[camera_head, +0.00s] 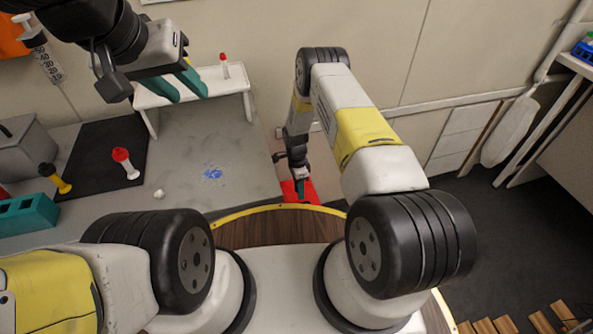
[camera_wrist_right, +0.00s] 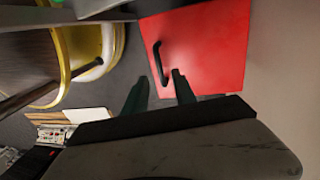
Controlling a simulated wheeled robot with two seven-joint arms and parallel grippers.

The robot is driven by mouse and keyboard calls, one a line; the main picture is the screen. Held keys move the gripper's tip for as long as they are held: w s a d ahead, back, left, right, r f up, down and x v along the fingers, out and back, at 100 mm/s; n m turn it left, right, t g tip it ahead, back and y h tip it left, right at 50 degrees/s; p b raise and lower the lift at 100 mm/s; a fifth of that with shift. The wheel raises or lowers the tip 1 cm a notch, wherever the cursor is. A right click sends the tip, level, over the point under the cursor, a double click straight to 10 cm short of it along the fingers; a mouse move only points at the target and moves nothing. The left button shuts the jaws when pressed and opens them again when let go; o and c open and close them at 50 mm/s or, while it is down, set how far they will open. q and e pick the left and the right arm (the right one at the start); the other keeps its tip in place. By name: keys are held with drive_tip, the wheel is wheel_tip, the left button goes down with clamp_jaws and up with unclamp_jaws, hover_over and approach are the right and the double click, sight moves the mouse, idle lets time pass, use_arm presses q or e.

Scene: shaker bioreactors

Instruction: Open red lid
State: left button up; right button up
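The red lid (camera_wrist_right: 207,48) is a flat red panel with a black bar handle (camera_wrist_right: 160,63) in the right wrist view. In the head view, part of the lid (camera_head: 311,192) shows at the table's right end, partly hidden by my right gripper (camera_head: 300,188). In the wrist view the two fingers of my right gripper (camera_wrist_right: 160,80) are apart, with the handle just beyond their tips and in line with the gap. I cannot tell whether they touch it. My left gripper (camera_head: 190,97) is open and empty, high at the upper left.
A white raised shelf (camera_head: 205,84) with a small red-capped tube (camera_head: 224,66) stands at the back of the table. A black mat (camera_head: 97,155) holds a red-topped vial (camera_head: 125,162) and a yellow piece (camera_head: 52,177). A teal rack (camera_head: 27,214) is at left. The table middle is mostly clear.

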drive_tip(key=f, duration=0.3)
drive_tip(key=s+f, duration=0.1)
drive_tip(key=shift+d+f, duration=0.1)
drive_tip(key=shift+f, duration=0.3)
drive_tip(key=shift+c, duration=0.2)
clamp_jaws()
idle(0.9)
